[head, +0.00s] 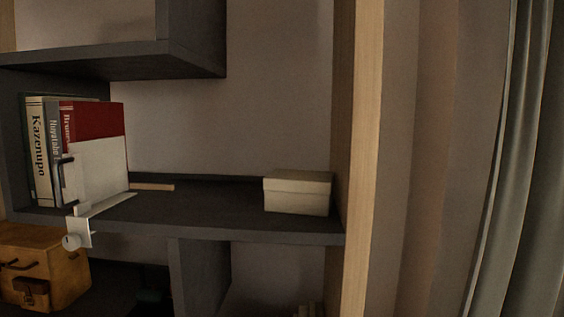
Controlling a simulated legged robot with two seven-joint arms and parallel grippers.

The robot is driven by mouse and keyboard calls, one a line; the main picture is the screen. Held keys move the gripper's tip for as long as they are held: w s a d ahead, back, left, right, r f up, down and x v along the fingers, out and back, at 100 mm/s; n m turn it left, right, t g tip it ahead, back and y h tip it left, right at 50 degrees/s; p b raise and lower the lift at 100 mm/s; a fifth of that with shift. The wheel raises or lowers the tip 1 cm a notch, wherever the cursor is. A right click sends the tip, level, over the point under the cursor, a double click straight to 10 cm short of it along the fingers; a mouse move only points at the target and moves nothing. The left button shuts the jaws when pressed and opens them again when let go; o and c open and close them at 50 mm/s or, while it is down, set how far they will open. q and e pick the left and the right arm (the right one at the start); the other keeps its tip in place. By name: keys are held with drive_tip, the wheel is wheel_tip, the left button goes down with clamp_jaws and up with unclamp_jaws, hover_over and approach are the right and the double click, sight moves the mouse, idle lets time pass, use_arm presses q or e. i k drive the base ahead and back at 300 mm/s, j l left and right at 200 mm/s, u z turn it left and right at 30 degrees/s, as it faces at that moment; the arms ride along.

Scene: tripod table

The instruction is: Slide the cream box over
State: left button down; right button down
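The cream box (298,193) is a small lidded box in the head view. It sits upright on the dark middle shelf (210,211), near that shelf's right end. A narrow strip of shelf separates it from the pale wooden upright (362,160) on the right. Neither of my grippers can be made out in the head view, and nothing touches the box.
Several books (42,150) stand at the shelf's left end, with a white panel (98,170) in front. A white clamp-like piece (77,233) is at the front edge. A flat wooden strip (152,187) lies behind. The shelf between is clear. An upper shelf (130,65) overhangs the left.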

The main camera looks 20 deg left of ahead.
sight(301, 192)
drive_tip(key=i+l+u, duration=0.2)
drive_tip(key=u, duration=0.15)
drive_tip(key=i+l+u, duration=0.15)
drive_tip(key=u, duration=0.2)
drive_tip(key=i+l+u, duration=0.15)
drive_tip(key=l+u, duration=0.15)
